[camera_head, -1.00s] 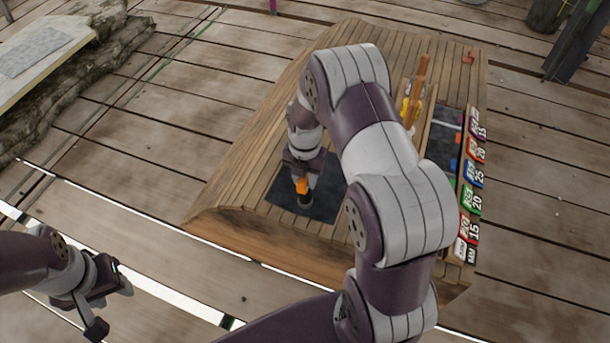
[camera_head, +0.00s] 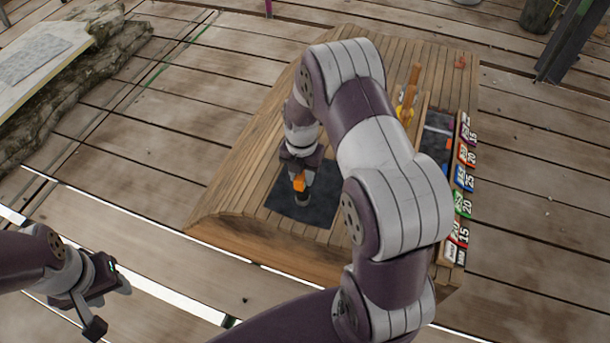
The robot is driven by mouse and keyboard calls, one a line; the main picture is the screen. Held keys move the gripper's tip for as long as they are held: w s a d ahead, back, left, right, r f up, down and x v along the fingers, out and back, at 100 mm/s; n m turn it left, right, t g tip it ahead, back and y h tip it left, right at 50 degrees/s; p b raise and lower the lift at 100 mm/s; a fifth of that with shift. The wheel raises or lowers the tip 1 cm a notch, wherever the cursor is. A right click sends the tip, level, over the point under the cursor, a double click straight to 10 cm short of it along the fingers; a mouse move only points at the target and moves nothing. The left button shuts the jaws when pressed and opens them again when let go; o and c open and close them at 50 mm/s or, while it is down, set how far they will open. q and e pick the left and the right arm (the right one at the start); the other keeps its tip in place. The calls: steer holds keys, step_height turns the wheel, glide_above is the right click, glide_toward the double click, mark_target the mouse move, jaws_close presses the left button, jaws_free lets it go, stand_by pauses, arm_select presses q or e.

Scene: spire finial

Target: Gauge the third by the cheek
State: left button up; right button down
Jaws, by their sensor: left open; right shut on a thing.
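My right gripper (camera_head: 300,172) is above the dark square mat (camera_head: 322,196) on the slatted wooden table. It is shut on an orange piece (camera_head: 299,184) with a dark lower end, which is at or just over the mat. I cannot tell whether it touches. My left gripper (camera_head: 104,297) is open and empty at the lower left, off the table. A row of coloured number labels (camera_head: 462,180) runs along the table's right edge, with figures such as 15, 20 and 25. The dark tray (camera_head: 437,138) beside them is partly hidden by my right arm.
A tool with a wooden handle and yellow part (camera_head: 407,100) stands at the back right of the slatted table (camera_head: 245,150). A small orange-red item (camera_head: 460,62) lies at the far corner. The table's left side is clear. A stone-edged slab (camera_head: 40,60) is at the far left.

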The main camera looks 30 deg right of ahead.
steer(key=shift+f, duration=0.15)
stand_by(0.6)
steer(key=shift+f+b, duration=1.1)
steer(key=shift+f, duration=1.1)
steer(key=c, duration=0.7)
jaws_free()
step_height(320, 180, up, 12)
steer(key=p, duration=0.4)
steer(key=shift+f, duration=0.15)
steer(key=shift+r+p, duration=0.35)
steer(key=shift+r, duration=0.15)
